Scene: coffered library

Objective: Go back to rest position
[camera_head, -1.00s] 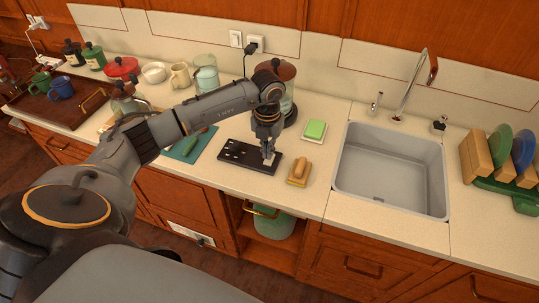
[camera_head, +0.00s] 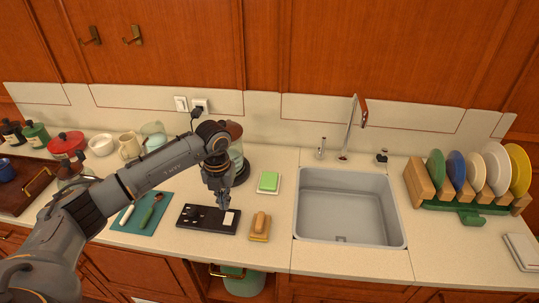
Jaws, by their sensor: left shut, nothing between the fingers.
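My left arm reaches in from the left over the counter. My left gripper (camera_head: 223,199) points down, shut and empty, just above the right part of a black power strip (camera_head: 195,218) with a pale switch (camera_head: 229,222). I cannot tell whether the fingertips touch the strip. My right gripper is out of view.
Right of the strip are a brush on a wooden dish (camera_head: 260,227), a green sponge (camera_head: 269,181) and the sink (camera_head: 349,207). A teal board (camera_head: 146,214) with utensils lies left. A dish rack (camera_head: 470,201) with plates stands right. A glass jar stands behind my gripper.

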